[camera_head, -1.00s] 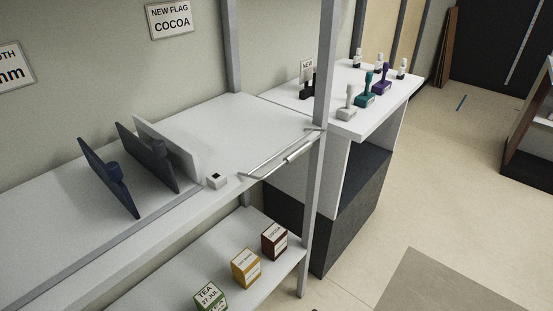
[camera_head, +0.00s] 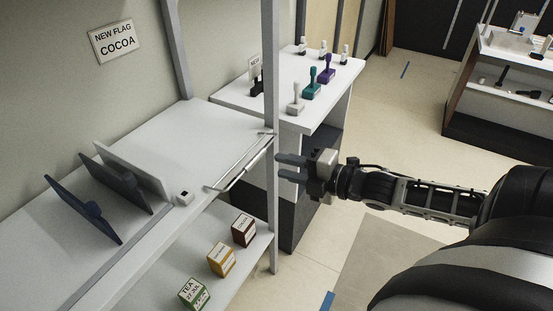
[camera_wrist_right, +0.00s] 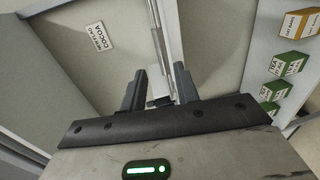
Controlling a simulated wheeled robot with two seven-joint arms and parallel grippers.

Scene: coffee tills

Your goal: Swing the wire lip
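The wire lip (camera_head: 240,171) is a thin bent metal wire along the front edge of the upper white shelf, running from near a small white block to the grey post. My right gripper (camera_head: 279,167) is open and empty, just right of the wire lip and the post in the head view, its fingers pointing left. In the right wrist view the two dark fingers (camera_wrist_right: 160,90) are spread apart. A thin metal rod, apparently the wire lip (camera_wrist_right: 183,80), shows beyond and between them; no contact is clear. My left gripper is not in view.
Dark panels and a white panel (camera_head: 135,168) stand at the shelf's left. A grey post (camera_head: 272,90) rises beside the wire lip. Tea, yellow and cocoa boxes (camera_head: 221,259) sit on the lower shelf. Several stamps (camera_head: 312,84) stand on the counter behind.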

